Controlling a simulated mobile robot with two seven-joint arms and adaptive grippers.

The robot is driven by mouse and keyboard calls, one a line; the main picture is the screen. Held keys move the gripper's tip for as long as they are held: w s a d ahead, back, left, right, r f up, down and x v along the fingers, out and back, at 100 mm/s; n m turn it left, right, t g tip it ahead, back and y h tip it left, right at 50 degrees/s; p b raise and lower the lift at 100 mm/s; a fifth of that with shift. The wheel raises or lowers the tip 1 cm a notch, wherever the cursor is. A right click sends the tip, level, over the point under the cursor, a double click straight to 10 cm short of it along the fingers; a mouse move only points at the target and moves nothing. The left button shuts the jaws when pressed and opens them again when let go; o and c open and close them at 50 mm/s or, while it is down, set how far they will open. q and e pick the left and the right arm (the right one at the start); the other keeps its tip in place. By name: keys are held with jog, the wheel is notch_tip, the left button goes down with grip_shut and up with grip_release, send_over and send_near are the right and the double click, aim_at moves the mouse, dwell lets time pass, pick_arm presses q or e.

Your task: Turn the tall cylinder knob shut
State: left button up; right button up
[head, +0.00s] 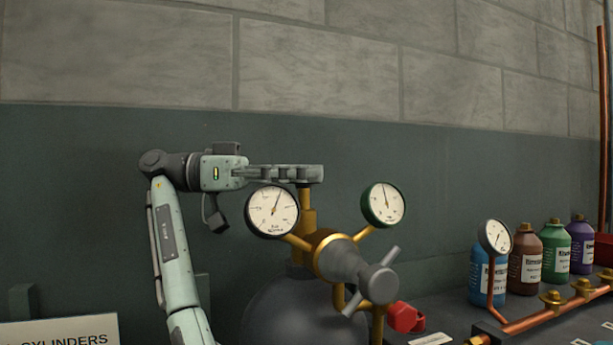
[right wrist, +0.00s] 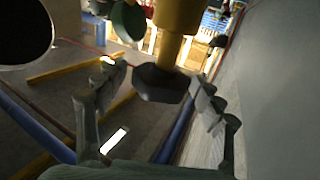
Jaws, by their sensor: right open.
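The tall cylinder knob (right wrist: 160,85) is a dark, faceted knob on a brass stem, which shows in the head view (head: 308,207). The stem rises behind the left gauge, above a dark rounded cylinder (head: 290,312). My right gripper (head: 314,173) is level at the top of the stem, its fingers reaching to the right and largely hiding the knob in the head view. In the right wrist view its two fingers (right wrist: 157,80) stand apart on either side of the knob. A gap shows at the right finger; contact at the left is unclear. My left gripper is not in view.
Two round gauges (head: 271,211) (head: 383,204) flank the stem. A grey cross handle (head: 378,283) on a brass body projects at the front. Several colored bottles (head: 525,260) and copper pipes (head: 540,318) stand at the right. The wall (head: 450,180) is close behind.

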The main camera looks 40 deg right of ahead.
notch_tip(320, 180, up, 10)
jog(key=shift+f, duration=0.2)
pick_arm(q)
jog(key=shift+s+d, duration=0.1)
pick_arm(e)
jog(key=shift+f, duration=0.4)
jog(key=shift+n+t+h, duration=0.6)
jog(key=shift+n+t, duration=0.1)
jog(key=shift+t, duration=0.2)
jog(key=f+b, duration=0.1)
jog(key=f, duration=0.1)
jog(key=a+f+b, duration=0.1)
jog(key=f+b, duration=0.1)
jog(key=shift+w+a+f, duration=0.15)
jog(key=shift+f, duration=0.1)
notch_tip(320, 180, down, 5)
jog(key=w+a+n+t+h+b, duration=0.1)
jog(key=a+n+t+h+b, duration=0.1)
jog(key=a+n+t+b, duration=0.15)
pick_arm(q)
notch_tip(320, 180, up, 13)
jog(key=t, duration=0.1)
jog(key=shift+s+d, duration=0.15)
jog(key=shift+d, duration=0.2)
pick_arm(e)
jog(key=shift+t, duration=0.55)
jog(key=x, duration=0.8)
jog(key=shift+d, duration=0.2)
